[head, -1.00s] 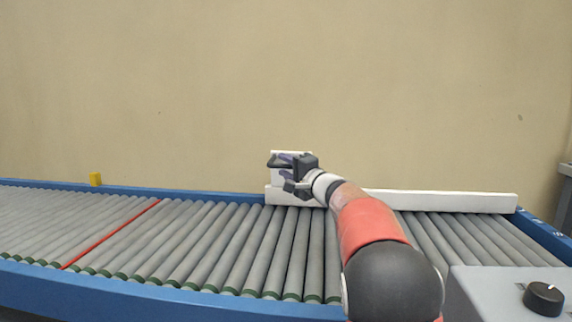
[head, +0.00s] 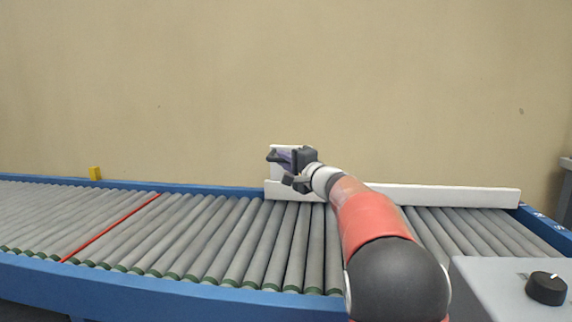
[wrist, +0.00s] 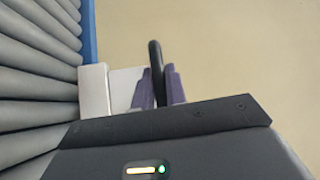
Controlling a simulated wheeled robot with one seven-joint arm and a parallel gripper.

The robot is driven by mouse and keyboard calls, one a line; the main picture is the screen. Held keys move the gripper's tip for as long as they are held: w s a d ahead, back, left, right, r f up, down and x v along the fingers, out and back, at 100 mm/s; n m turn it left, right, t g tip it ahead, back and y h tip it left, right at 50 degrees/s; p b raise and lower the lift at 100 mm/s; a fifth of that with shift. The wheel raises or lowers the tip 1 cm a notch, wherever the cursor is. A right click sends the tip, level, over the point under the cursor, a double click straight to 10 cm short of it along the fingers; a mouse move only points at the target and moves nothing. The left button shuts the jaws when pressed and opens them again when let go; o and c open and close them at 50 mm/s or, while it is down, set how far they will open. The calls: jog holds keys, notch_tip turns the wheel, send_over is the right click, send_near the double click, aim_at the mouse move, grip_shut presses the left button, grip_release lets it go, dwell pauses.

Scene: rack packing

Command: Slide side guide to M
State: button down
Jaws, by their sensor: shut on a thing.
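The side guide (head: 440,195) is a long white bar lying along the far side of the roller conveyor, with a white upright plate at its left end. The plate also shows in the wrist view (wrist: 122,88). My gripper (head: 284,159) is at that plate, shut on a dark upright handle (wrist: 155,60). The two purple fingers stand on either side of the handle in the wrist view. My arm hides part of the bar. White marks (head: 540,214) show on the blue rail at the right end, too small to read.
Grey rollers (head: 210,235) fill the conveyor, with a red line (head: 110,228) across them at left. A yellow block (head: 95,173) sits on the far blue rail. A grey box with a black knob (head: 546,288) stands at front right. The rollers carry no goods.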

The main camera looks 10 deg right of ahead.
jog(key=s+a+b, duration=0.2)
jog(key=s+b, duration=0.3)
jog(key=s, duration=0.1)
jog(key=shift+s+b, duration=0.35)
jog(key=c, duration=1.4)
grip_release()
jog(key=shift+c, duration=0.2)
jog(key=b+v, duration=0.1)
jog(key=v, duration=0.6)
jog(key=shift+s+d, duration=0.15)
jog(key=shift+s, duration=0.2)
jog(key=shift+f, duration=0.15)
